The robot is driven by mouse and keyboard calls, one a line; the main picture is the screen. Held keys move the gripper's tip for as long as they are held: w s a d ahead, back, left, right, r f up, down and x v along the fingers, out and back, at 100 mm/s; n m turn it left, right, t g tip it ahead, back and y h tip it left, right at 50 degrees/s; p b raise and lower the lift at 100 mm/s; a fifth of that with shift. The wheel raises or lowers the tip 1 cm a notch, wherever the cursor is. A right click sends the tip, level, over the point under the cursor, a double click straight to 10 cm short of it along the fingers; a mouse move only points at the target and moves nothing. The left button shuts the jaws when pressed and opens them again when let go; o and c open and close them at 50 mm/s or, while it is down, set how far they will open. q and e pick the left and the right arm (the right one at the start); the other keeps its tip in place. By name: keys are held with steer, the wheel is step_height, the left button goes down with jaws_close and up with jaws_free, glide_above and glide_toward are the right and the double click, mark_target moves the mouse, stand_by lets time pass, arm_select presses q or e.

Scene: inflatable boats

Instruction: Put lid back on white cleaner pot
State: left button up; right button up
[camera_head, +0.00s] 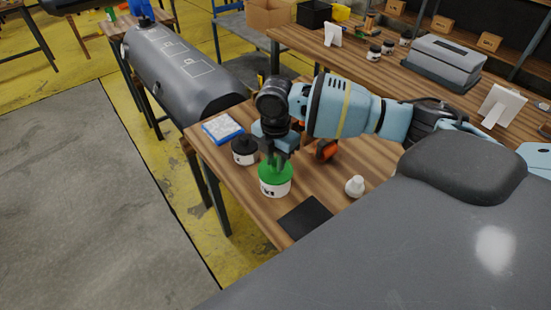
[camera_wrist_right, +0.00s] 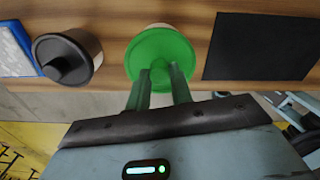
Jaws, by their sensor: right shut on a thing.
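The white cleaner pot (camera_head: 275,188) stands upright on the wooden table, with the green lid (camera_head: 277,171) on its top. In the right wrist view the green lid (camera_wrist_right: 160,52) covers nearly all of the pot, and only a pale sliver of the pot (camera_wrist_right: 158,26) shows. My right gripper (camera_head: 277,160) comes down from above and is shut on the lid's knob; the wrist view also shows its fingers (camera_wrist_right: 159,82) at the knob. Whether the lid is fully seated I cannot tell. My left gripper is not in view.
A white pot with a black lid (camera_head: 244,150) stands close by, with a blue-and-white packet (camera_head: 222,129) behind it. A black mat (camera_head: 305,217), a small white object (camera_head: 355,186) and an orange item (camera_head: 326,149) lie around the pot.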

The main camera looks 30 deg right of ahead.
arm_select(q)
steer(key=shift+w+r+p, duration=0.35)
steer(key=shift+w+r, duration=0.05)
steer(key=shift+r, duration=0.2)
arm_select(e)
steer(key=shift+f, duration=0.15)
stand_by(0.9)
steer(key=o, duration=1.5)
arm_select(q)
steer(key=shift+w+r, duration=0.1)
arm_select(e)
steer(key=shift+r+p, duration=1.05)
steer(key=shift+r, duration=1.4)
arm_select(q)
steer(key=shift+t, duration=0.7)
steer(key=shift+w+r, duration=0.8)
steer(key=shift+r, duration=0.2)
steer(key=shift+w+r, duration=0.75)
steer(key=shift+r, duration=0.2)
arm_select(e)
steer(key=shift+r, duration=1.05)
jaws_close()
